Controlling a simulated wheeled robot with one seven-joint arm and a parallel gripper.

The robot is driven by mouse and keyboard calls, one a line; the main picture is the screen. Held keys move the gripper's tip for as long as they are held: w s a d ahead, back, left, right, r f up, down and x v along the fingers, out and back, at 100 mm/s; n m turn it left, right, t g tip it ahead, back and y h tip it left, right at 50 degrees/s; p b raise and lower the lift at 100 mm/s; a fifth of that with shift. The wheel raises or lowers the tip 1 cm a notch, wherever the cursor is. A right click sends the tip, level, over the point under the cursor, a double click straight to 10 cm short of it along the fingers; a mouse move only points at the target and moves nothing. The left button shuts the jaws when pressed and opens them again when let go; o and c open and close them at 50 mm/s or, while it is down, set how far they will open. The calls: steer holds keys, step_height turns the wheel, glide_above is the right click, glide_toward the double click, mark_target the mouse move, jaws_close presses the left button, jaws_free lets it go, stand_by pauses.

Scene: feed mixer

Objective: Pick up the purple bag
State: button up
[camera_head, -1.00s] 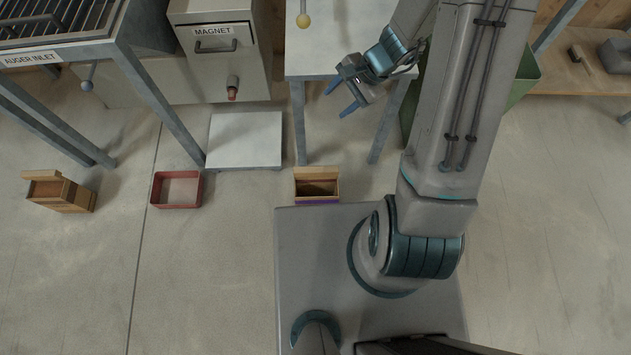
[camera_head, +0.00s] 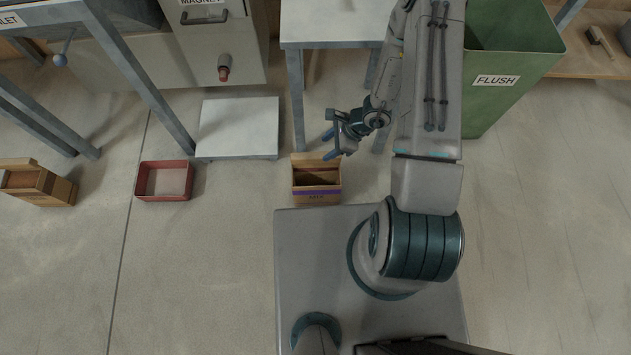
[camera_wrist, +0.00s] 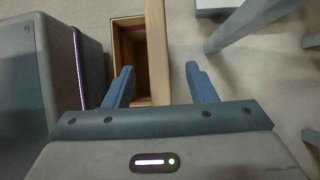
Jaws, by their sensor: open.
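The purple bag is a tan, box-shaped, open-topped bag with a purple band (camera_head: 317,192). It stands upright on the floor just in front of my base. Its lettering is too small to read surely. My gripper (camera_head: 330,145) is open and empty, above and just behind the bag's right side in the head view. In the wrist view the bag's open top and pale flap (camera_wrist: 158,50) show between and beyond the two blue fingers (camera_wrist: 160,72). The fingers do not close on anything. The bag's lower part is hidden in the wrist view.
A red tray (camera_head: 165,196) and a tan bag or box (camera_head: 40,186) lie to the left. A white platform (camera_head: 238,128) and a table (camera_head: 330,30) with metal legs stand behind. A green FLUSH bin (camera_head: 500,100) is at right. The floor between tray and bag is clear.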

mark_target(318, 155)
steer(key=b+x, duration=0.3)
steer(key=x, duration=0.4)
steer(key=shift+s+f, duration=0.1)
steer(key=shift+f, duration=0.15)
steer(key=shift+c, duration=0.3)
jaws_close()
